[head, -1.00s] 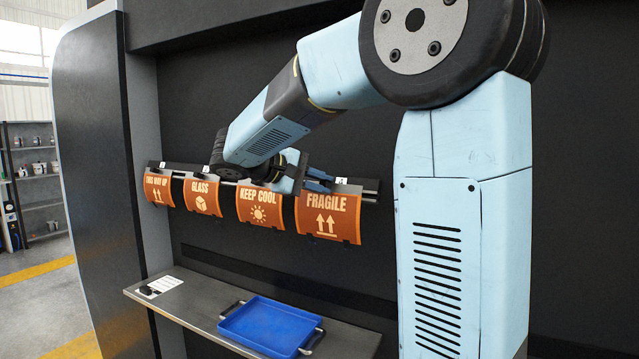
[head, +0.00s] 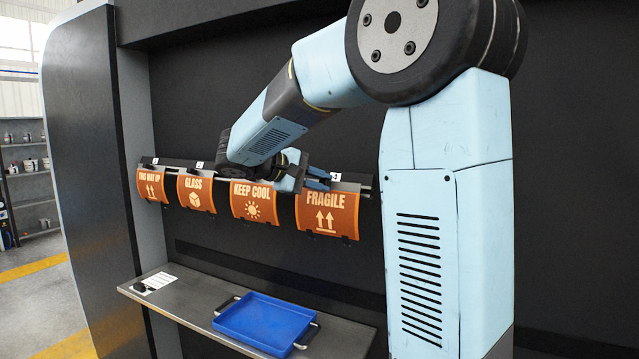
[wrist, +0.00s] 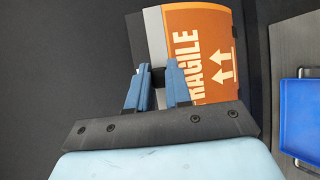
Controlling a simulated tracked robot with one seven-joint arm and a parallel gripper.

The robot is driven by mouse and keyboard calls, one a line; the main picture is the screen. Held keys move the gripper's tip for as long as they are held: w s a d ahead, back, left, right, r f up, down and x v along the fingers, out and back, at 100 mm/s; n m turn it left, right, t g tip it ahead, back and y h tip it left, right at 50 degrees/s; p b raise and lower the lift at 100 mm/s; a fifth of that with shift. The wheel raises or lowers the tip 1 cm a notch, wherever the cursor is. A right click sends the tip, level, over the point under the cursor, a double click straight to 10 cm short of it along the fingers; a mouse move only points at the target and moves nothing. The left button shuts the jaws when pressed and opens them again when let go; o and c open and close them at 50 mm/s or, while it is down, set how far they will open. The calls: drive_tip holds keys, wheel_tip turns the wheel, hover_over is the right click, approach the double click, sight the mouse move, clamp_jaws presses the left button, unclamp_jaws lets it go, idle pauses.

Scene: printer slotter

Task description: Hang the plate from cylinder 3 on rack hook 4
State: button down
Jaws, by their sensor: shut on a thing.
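The orange FRAGILE plate (head: 327,212) is upright at the right end of the dark rack rail (head: 367,187). It fills the upper middle of the wrist view (wrist: 200,55), seen sideways. My gripper (head: 322,178) is at the plate's top edge. In the wrist view its blue fingers (wrist: 158,76) are shut on a small dark part at the plate's edge. Whether the plate rests on its hook is hidden by the fingers. A small white label (head: 334,177) sits above the plate; its number is too small to read surely.
Orange plates THIS WAY UP (head: 152,186), GLASS (head: 196,194) and KEEP COOL (head: 253,202) hang left along the rail. A dark wall is close behind the rail.

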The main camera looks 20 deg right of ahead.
drive_tip(key=shift+w+d+f, duration=0.3)
drive_tip(key=shift+w+d, duration=0.1)
drive_tip(key=shift+d, duration=0.1)
drive_tip(key=shift+w+d+f, duration=0.3)
drive_tip(key=shift+w+d, duration=0.05)
drive_tip(key=shift+d, duration=0.15)
idle(1.2)
drive_tip(key=c, duration=1)
unclamp_jaws()
drive_tip(key=shift+o, duration=0.2)
drive_tip(key=shift+a, duration=0.1)
drive_tip(key=v, duration=1.4)
drive_tip(key=s+d+f+y, duration=0.3)
drive_tip(key=s, duration=0.3)
drive_tip(key=s+d+f+y, duration=0.3)
drive_tip(key=s, duration=0.3)
drive_tip(key=s+a+f+m+t+y, duration=0.1)
drive_tip(key=s+f+m+t+y, duration=0.1)
drive_tip(key=s+f+y, duration=0.2)
drive_tip(key=s+a+f+m+t+y, duration=0.1)
drive_tip(key=s+f+m+t+y, duration=0.1)
drive_tip(key=s+f, duration=0.3)
drive_tip(key=s+y, duration=0.1)
drive_tip(key=s, duration=0.3)
drive_tip(key=shift+s+y, duration=0.4)
